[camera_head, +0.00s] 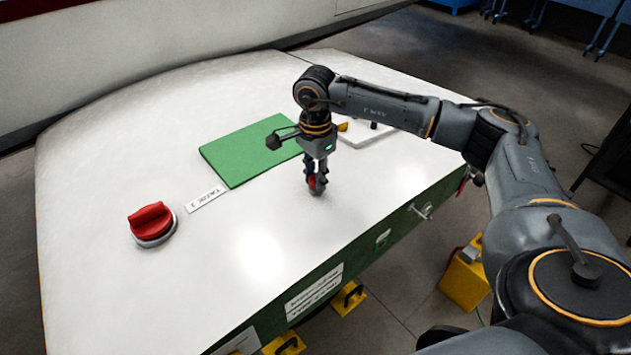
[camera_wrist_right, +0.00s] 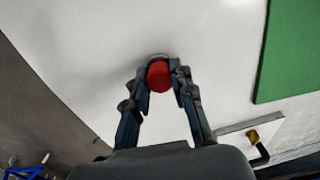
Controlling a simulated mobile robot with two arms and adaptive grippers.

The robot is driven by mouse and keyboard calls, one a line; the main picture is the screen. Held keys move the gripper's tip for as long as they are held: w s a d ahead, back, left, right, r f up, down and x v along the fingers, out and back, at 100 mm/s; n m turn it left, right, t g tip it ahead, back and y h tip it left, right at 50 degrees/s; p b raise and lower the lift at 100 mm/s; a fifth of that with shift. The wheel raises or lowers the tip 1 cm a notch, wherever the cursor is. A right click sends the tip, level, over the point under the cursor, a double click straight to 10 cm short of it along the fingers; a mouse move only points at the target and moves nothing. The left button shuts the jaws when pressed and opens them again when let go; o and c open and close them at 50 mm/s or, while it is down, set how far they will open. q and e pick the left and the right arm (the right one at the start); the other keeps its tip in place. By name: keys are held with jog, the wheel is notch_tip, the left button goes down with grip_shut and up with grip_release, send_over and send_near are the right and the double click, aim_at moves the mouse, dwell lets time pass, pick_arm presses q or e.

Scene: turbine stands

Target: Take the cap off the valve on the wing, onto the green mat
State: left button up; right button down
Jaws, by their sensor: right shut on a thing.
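The white wing (camera_head: 255,240) has a small round red cap (camera_head: 318,187) standing on it, mostly hidden by my right gripper. In the right wrist view the red cap (camera_wrist_right: 159,76) shows between the two fingertips, with a grey rim just beyond it. My right gripper (camera_head: 316,183) points down at the wing and is shut on the cap. I cannot tell whether the cap is seated on the valve or lifted; the valve itself is mostly hidden. The green mat (camera_head: 235,155) lies flat on the wing behind and left of the gripper; nothing shows on it. My left gripper is not in view.
A larger red knob (camera_head: 150,218) on a grey base sits at the left, near a white label (camera_head: 206,199). A white plate (camera_head: 366,133) with a brass and a dark part lies behind my right gripper.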

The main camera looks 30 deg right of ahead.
jog(key=shift+r, duration=0.25)
jog(key=shift+r, duration=0.3)
jog(key=shift+r+p, duration=0.65)
jog(key=shift+r, duration=0.25)
